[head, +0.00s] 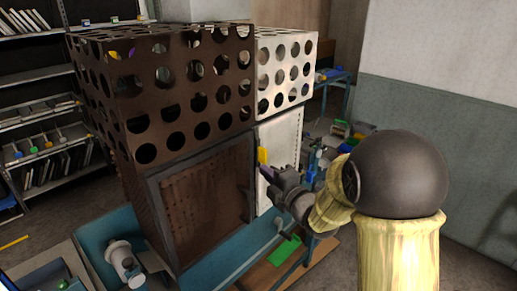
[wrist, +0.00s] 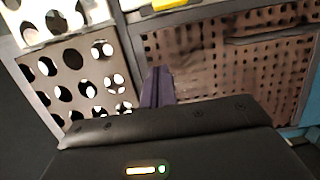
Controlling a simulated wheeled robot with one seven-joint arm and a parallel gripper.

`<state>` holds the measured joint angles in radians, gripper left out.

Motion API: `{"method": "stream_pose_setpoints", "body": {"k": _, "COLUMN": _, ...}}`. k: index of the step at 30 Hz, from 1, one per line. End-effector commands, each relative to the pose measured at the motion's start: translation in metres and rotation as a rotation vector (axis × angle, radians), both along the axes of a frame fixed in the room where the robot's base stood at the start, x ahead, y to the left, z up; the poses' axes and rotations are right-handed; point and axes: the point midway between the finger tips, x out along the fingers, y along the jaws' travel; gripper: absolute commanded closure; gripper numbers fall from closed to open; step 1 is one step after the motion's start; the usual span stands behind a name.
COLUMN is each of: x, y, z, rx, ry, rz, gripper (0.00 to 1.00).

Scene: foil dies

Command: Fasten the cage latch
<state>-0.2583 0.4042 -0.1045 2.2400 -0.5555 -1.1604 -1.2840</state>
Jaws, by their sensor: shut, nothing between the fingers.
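The cage (head: 165,90) is a dark brown box with round holes. Its framed mesh door (head: 205,195) looks closed against the front, with a dark bar handle on its right side. A yellow piece (head: 263,156), perhaps the latch, sits right of the door's upper corner; it also shows at the top edge of the wrist view (wrist: 169,4). My gripper (head: 266,173) is just below the yellow piece, its purple fingers shut and empty. In the wrist view the purple fingers (wrist: 157,86) point at the cage front; whether they touch it I cannot tell.
A pale perforated panel (head: 285,75) adjoins the cage on the right. A teal bench (head: 235,255) supports the cage. A white fitting (head: 124,262) stands at the front left. Shelves (head: 45,150) are behind on the left. A grey wall (head: 440,110) is on the right.

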Motion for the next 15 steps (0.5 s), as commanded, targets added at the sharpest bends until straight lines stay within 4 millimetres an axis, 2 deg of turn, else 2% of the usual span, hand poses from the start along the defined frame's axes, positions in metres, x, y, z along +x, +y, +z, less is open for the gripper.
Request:
{"method": "stream_pose_setpoints", "body": {"k": 8, "x": 0.001, "y": 0.000, "z": 0.000, "rx": 0.001, "ry": 0.003, "rz": -0.003, "gripper": 1.00}}
{"method": "stream_pose_setpoints", "body": {"k": 15, "x": 0.016, "y": 0.012, "z": 0.002, "rx": 0.001, "ry": 0.006, "rz": -0.002, "gripper": 1.00}}
